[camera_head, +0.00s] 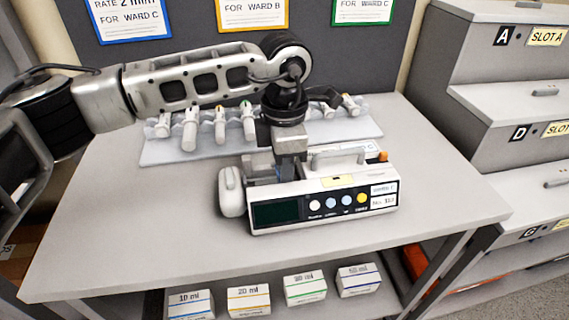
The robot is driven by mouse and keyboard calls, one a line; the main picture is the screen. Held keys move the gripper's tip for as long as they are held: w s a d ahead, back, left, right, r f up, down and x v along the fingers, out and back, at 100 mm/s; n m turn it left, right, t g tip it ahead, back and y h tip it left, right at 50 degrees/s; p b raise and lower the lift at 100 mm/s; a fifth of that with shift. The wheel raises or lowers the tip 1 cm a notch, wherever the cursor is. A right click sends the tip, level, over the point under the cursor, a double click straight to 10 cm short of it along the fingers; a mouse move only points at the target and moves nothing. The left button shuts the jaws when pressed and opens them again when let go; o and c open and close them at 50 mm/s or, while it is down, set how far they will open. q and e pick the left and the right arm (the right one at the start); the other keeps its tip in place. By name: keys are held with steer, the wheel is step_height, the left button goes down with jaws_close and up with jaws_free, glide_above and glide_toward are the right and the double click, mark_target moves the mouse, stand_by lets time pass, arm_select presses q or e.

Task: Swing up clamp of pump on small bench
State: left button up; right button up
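The pump (320,207) is a white box on the small bench (120,225), with a dark screen at the left of its front, a row of round buttons and white labels at the right. A pale rounded part (231,192) stands against its left side. A grey raised bar (338,159) lies along its top at the back. I cannot tell for sure which part is the clamp. My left gripper (276,174) points down at the pump's top left, behind the screen. Its fingertips are partly hidden, and I cannot tell whether they hold anything. My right gripper is not in view.
A pale tray (170,153) with several syringe-like items lies behind the pump. Several labelled boxes (305,288) sit on the shelf below. Stepped grey slot units (480,110) stand at the right. A board with ward signs (252,14) is behind. The bench's left front is clear.

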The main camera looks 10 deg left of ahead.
arm_select(q)
steer(key=shift+f, duration=0.15)
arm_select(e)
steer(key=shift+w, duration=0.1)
arm_select(q)
jaws_close()
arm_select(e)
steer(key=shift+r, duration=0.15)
